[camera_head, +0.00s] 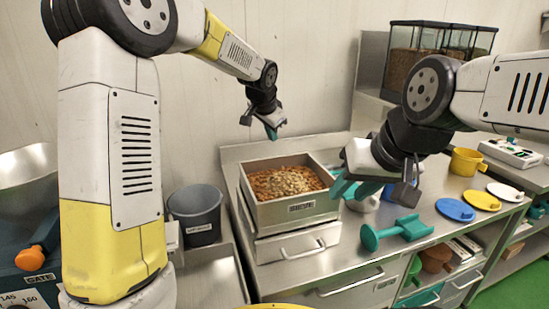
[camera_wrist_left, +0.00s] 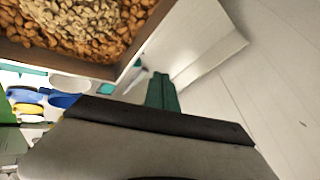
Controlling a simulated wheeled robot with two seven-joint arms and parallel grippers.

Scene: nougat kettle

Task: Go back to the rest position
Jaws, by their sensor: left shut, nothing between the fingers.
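My left gripper (camera_head: 271,131) hangs in the air above and behind the box of nuts, near the back wall. Its teal fingers are shut and empty; they also show in the left wrist view (camera_wrist_left: 162,92). My right gripper (camera_head: 350,190) is over the counter just right of the box, fingers pointing down and left. Its teal fingertips show, but the gap between them is unclear. The box of nuts (camera_head: 297,212) stands on a drawer unit, filled with brown and paler nuts (camera_wrist_left: 75,25). Neither gripper touches it.
A teal scoop (camera_head: 398,231) lies on the steel counter (camera_head: 440,190). Blue, yellow and white lids (camera_head: 481,200) and a yellow cup (camera_head: 466,161) are at the right. A grey bucket (camera_head: 196,213) stands left of the box. A dark glass tank (camera_head: 437,54) is at the back.

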